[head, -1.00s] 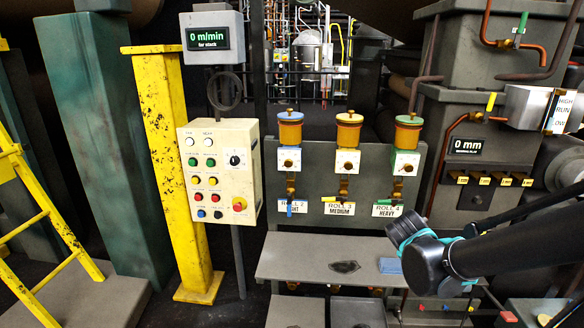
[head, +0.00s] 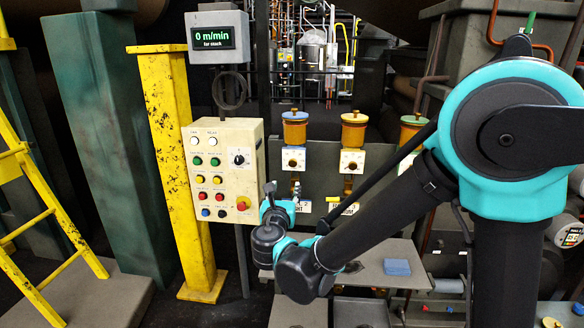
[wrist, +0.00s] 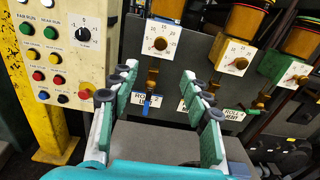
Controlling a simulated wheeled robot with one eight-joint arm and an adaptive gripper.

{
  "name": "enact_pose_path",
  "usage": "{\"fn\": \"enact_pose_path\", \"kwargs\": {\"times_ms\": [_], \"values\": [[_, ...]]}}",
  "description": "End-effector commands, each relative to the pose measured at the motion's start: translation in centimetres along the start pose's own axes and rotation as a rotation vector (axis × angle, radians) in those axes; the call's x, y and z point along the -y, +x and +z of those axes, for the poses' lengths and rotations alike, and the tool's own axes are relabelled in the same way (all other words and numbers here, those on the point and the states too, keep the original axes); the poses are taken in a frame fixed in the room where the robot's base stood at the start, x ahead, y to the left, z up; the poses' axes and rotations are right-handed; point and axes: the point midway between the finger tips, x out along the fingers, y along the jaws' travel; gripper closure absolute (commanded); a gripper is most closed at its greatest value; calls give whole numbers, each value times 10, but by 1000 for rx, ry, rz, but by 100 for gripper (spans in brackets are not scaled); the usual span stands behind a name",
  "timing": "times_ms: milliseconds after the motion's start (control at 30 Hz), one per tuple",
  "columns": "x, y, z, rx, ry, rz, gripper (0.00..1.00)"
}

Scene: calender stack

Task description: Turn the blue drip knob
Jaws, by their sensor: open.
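The blue-lidded drip oiler (head: 294,128) is the leftmost of three on the grey panel. Its white dial plate carries a small brass knob (head: 293,163), also in the wrist view (wrist: 160,44). My gripper (head: 284,188) is open and empty, low in front of this oiler. In the wrist view my gripper (wrist: 158,71) has its fingers spread either side of the blue lever and valve. The dial knob shows just above and beyond the fingertips. I see no contact.
A cream control box (head: 222,170) with buttons and a red stop knob (head: 242,203) stands close left of my gripper. The yellow-lidded oiler (head: 354,128) and green-lidded oiler (head: 412,126) are to the right. A grey shelf (head: 425,262) holding a blue block (head: 397,267) lies below.

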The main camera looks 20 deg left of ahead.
Motion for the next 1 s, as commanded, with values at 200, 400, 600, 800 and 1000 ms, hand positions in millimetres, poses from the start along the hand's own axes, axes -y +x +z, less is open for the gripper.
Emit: {"fn": "enact_pose_path", "kwargs": {"times_ms": [200, 400, 600, 800, 1000], "values": [[2, 39, 0, -2, 3, -6, 53], [3, 79, -1, -2, 4, -7, 53], [3, 118, -1, -2, 4, -6, 53], [3, 149, -1, -3, 5, -5, 53], [2, 164, -1, -3, 5, -4, 53]]}}
